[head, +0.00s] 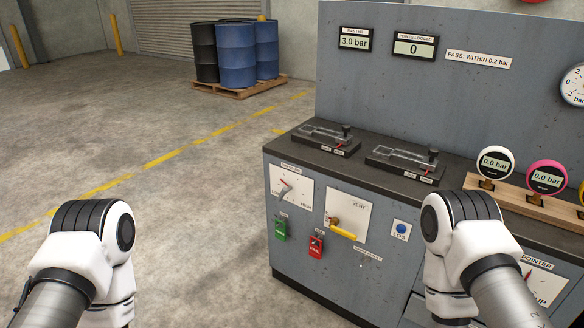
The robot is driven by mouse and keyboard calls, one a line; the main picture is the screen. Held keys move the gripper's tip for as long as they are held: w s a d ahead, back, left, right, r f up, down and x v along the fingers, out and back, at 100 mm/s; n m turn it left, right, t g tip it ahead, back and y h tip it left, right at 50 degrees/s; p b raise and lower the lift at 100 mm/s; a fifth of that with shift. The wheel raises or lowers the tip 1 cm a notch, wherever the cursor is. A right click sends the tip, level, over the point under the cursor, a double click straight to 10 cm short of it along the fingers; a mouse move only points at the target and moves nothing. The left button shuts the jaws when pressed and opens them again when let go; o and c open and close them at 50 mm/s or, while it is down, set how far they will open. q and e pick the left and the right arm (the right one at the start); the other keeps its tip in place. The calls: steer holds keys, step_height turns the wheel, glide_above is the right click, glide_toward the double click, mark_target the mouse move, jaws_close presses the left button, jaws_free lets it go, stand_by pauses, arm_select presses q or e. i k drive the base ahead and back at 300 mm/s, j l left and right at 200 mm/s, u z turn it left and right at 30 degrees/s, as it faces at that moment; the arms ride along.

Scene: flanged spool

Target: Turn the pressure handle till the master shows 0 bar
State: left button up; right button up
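The master display (355,39) on the grey back panel reads 3.0 bar. The pressure handle (285,188) is a small lever on a white dial plate (298,200) at the left of the cabinet front. Its lever slants up and left; the plate's small lettering is hard to read. My left and right arms come in from the lower left and lower right. Their fingers do not show, and neither arm's visible part touches the handle.
Right of the handle is a vent plate (347,217) with a yellow lever (342,235). Green (281,229) and red (316,245) switches sit below. Gauges reading 0.0 bar stand on a wooden rack (520,203). Barrels (236,52) stand far back; the floor left of the cabinet is clear.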

mark_target(283, 191)
steer(key=i+u, duration=0.5)
steer(key=i+l+u, duration=0.2)
steer(key=i+u, duration=0.15)
steer(key=u, duration=0.15)
